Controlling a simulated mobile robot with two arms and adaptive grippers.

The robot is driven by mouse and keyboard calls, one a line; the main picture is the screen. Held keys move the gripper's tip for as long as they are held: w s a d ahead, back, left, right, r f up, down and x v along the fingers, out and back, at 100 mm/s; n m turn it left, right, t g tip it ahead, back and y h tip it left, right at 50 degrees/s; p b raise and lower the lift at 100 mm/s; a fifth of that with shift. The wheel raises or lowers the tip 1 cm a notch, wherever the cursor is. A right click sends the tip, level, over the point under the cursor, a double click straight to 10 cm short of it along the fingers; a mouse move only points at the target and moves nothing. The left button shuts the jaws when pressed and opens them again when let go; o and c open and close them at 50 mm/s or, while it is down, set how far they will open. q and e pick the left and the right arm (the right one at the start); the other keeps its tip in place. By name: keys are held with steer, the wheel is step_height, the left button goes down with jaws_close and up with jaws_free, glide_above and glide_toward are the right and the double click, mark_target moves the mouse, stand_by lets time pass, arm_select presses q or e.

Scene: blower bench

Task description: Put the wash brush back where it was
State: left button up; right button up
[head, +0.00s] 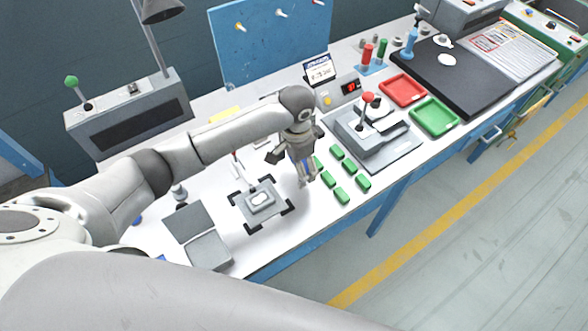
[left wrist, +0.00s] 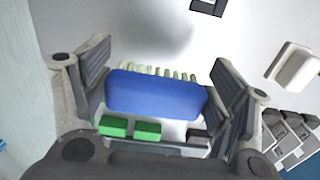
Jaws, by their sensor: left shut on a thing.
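The wash brush (left wrist: 155,95) is a blue block with a row of pale bristles along its far edge in the left wrist view. My left gripper (left wrist: 160,92) is shut on it, with one dark ribbed finger pad at each end. In the head view my left gripper (head: 304,178) hangs over the white bench, between the black-cornered square and the green blocks. Only a sliver of blue shows between its fingers there, so the gap to the bench is hard to judge. My right gripper is not in view.
Several green blocks (head: 336,176) lie just right of the gripper. A grey fixture (head: 262,201) sits inside black corner marks (head: 286,218) to its left. A grey lever unit (head: 370,128), a red tray (head: 402,90) and a green tray (head: 435,117) stand farther right.

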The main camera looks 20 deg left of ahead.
mark_target(294, 179)
arm_select(q)
steer(key=shift+w+a+f, duration=0.1)
steer(key=shift+a+f, duration=0.1)
steer(key=shift+f, duration=0.75)
steer(key=shift+a+f, duration=0.15)
steer(key=shift+f, duration=0.8)
steer(key=shift+f, duration=0.15)
steer(key=o, duration=1)
steer(key=shift+c, duration=0.2)
step_height(294, 179, up, 12)
steer(key=shift+r+b, duration=0.2)
steer(key=shift+b, duration=0.15)
